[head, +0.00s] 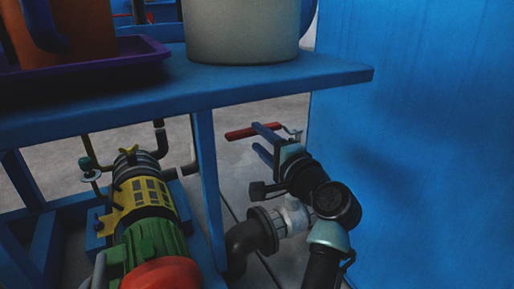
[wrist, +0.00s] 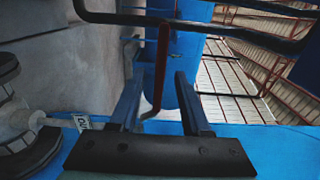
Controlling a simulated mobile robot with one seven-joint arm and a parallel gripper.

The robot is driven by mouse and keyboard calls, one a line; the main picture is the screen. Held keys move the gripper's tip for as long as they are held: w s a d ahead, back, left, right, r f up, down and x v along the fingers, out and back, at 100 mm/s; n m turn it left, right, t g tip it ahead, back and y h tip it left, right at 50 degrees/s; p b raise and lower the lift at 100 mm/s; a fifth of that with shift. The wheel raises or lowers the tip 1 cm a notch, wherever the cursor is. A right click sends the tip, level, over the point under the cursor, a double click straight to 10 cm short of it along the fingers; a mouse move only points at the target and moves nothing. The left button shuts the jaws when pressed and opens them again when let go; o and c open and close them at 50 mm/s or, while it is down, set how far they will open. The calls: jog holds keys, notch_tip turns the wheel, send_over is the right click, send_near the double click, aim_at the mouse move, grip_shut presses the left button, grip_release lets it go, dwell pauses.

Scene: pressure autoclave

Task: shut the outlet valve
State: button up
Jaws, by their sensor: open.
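A red lever handle (head: 243,133), which looks like the outlet valve's, shows in the head view beyond the table leg. It lies roughly level there, and its valve body is hidden or unclear. My gripper (head: 258,137) is at the lever, with its two blue fingers apart. In the wrist view, the red lever (wrist: 162,62) runs lengthwise between the open fingers of my gripper (wrist: 159,62). I see no clear contact with either finger.
A blue table (head: 300,76) carries a large pale pot (head: 243,30) and a purple tray (head: 95,73). A pump with a green motor (head: 155,243) stands below. A black pipe elbow (head: 245,243) lies beside my arm. A blue wall (head: 420,150) closes off the right.

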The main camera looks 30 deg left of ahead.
jog(key=shift+b+x, duration=0.3)
jog(key=shift+x, duration=0.7)
grip_shut()
jog(key=shift+w, duration=0.1)
dwell(0.7)
